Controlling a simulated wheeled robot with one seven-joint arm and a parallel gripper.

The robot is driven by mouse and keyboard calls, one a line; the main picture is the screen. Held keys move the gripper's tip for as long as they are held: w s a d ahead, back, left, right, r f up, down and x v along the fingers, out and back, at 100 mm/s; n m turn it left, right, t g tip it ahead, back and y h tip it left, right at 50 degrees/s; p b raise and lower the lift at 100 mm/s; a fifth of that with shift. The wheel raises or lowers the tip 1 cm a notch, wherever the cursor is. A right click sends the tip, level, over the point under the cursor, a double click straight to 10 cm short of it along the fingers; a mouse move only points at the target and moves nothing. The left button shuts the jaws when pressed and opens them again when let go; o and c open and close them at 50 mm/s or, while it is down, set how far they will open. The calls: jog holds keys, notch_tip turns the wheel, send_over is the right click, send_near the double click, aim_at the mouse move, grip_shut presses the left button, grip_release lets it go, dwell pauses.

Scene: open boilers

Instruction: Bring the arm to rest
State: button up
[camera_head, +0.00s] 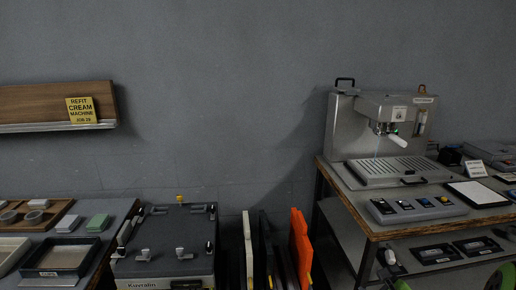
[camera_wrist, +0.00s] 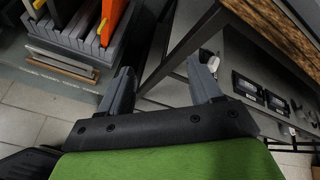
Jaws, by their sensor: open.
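My gripper (camera_wrist: 164,84) shows in the wrist view with its two dark grey fingers spread apart and nothing between them. Behind the fingers is a black crossbar with a green part of my arm below it. The gripper points toward the space beside the workbench (camera_wrist: 190,42), near its leg and lower shelf. In the head view only small green parts of my arm show at the lower right edge, below the bench; the gripper's fingers cannot be made out there.
A steel espresso machine (camera_head: 382,140) stands on the workbench at right, with a switch panel (camera_head: 417,207) in front. Upright panels, one orange (camera_head: 300,245), stand in a rack left of the bench. A grey machine (camera_head: 165,245) and trays (camera_head: 60,256) are further left.

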jog(key=s+a+r+n+g+y+p, duration=0.1)
jog(key=s+a+r+n+g+p, duration=0.1)
jog(key=s+a+r+n, duration=0.5)
jog(key=s+a+r+n+g+p, duration=0.2)
jog(key=s+a+r+n+g, duration=0.1)
jog(key=a+r+n, duration=0.7)
jog(key=s+r+n+p, duration=0.1)
jog(key=s+r+n, duration=0.1)
jog(key=s, duration=0.4)
jog(key=s+a+r+n+g+h+p, duration=0.1)
jog(key=s+r+n, duration=0.1)
jog(key=s+n, duration=0.3)
jog(key=s+r+n+p, duration=0.1)
jog(key=s+r+n, duration=0.2)
jog(key=s, duration=0.4)
jog(key=shift+s+a+n+g, duration=0.25)
jog(key=shift+n+g, duration=0.15)
jog(key=shift+n, duration=0.1)
